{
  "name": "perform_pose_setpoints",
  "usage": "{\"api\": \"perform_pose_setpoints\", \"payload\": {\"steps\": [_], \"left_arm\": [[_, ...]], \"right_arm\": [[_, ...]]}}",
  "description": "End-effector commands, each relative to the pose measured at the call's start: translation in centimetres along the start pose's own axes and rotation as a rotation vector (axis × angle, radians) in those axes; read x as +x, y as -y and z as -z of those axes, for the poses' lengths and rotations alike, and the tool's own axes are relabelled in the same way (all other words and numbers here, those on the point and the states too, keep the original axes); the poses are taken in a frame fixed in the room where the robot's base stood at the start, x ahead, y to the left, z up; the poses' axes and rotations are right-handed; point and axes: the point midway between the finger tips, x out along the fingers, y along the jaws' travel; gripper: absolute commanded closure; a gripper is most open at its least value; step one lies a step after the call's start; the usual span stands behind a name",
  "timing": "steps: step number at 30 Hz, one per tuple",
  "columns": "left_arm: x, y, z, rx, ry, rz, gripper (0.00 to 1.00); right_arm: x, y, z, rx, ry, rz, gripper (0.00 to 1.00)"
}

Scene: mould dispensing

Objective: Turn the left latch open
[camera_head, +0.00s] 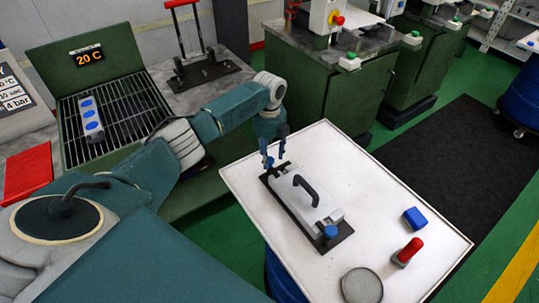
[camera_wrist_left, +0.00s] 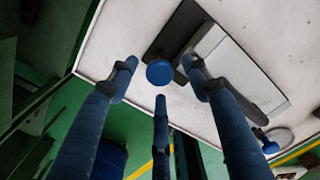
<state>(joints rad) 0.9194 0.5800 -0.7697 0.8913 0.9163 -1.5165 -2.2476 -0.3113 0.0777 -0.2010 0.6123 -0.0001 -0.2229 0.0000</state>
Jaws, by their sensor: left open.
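The mould (camera_head: 305,198) is a pale grey block with a black arched handle, lying on a black base plate on the white table. My left gripper (camera_head: 275,164) is over the far left end of the mould, fingers pointing down, and hides the left latch in the head view. In the left wrist view the left latch's round blue knob (camera_wrist_left: 159,72) lies between the spread blue fingers, which are open and empty. Whether any finger touches it I cannot tell. The other latch's blue knob (camera_head: 331,231) is at the near right end. My right gripper is not in view.
On the white table (camera_head: 245,180), a blue block (camera_head: 414,218), a red-topped object (camera_head: 408,252) and a round grey dish (camera_head: 362,286) lie to the right and front. A green station with a grille (camera_head: 125,112) stands at the left. The table's far right is clear.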

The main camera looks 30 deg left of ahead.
Motion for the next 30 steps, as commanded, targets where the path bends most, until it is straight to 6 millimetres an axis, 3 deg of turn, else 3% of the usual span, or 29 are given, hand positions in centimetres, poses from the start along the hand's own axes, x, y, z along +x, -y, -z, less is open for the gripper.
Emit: {"api": "perform_pose_setpoints", "payload": {"steps": [3, 6, 13, 20, 30], "left_arm": [[0.9, -0.1, 0.0, -0.001, 0.0, -0.001, 0.52], [1.3, -0.1, 0.0, 0.0, 0.0, -0.002, 0.52], [1.3, -0.1, 0.0, 0.0, 0.0, -0.001, 0.52], [1.3, -0.1, 0.0, 0.0, 0.0, -0.001, 0.97], [1.2, 0.0, 0.0, -0.035, -0.001, 0.0, 0.97]], "right_arm": [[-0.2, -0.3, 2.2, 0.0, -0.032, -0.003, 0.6], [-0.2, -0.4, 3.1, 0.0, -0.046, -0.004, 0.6], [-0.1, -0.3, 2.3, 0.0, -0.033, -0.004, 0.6], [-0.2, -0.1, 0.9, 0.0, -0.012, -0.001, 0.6], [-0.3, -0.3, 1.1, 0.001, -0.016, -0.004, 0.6]]}}
